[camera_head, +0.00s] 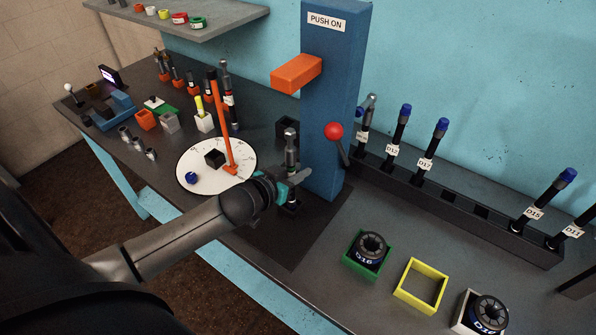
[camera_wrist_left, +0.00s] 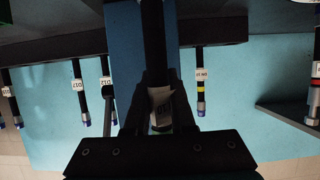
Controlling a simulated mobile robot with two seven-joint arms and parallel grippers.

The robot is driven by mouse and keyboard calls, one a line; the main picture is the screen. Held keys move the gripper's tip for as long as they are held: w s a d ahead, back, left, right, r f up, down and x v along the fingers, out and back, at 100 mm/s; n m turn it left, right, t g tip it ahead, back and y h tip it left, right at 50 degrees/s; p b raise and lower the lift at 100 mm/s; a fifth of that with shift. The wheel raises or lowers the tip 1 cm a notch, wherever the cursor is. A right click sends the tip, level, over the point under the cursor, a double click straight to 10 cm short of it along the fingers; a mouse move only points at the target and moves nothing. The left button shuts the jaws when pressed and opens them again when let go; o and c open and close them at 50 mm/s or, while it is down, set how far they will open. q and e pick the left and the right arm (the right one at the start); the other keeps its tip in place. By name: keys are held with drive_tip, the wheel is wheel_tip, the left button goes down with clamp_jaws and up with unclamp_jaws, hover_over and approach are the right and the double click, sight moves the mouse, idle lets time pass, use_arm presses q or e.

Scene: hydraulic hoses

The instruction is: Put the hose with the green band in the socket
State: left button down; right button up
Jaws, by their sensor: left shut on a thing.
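My left gripper (camera_head: 285,187) is shut on an upright hose (camera_head: 291,150) with a metal fitting at its top. The held hose stands in front of the blue post, above a small black block (camera_head: 291,208) that may be the socket; whether it is seated there I cannot tell. In the left wrist view the gripper (camera_wrist_left: 160,118) is closed around the black hose (camera_wrist_left: 154,40), which carries a white label (camera_wrist_left: 161,100). My right gripper is not in view.
The blue post (camera_head: 335,60) has an orange arm (camera_head: 297,73) and a red-knobbed lever (camera_head: 334,131). A rack (camera_head: 460,206) of labelled, mostly blue-tipped hoses stands right. Green (camera_head: 349,266) and yellow (camera_head: 421,304) trays lie in front. A white round plate (camera_head: 207,184) lies left.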

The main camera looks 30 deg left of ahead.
use_arm(q)
drive_tip(key=shift+r, duration=0.1)
drive_tip(key=c, duration=1.2)
unclamp_jaws()
drive_tip(key=shift+f, duration=0.2)
drive_tip(key=o, duration=0.4)
drive_tip(key=shift+o, duration=0.2)
drive_tip(key=shift+r, duration=0.1)
drive_tip(key=d+p+v, duration=0.1)
drive_tip(key=v, duration=1.1)
drive_tip(key=shift+a+p, duration=0.3)
drive_tip(key=shift+a, duration=0.15)
drive_tip(key=shift+r, duration=0.1)
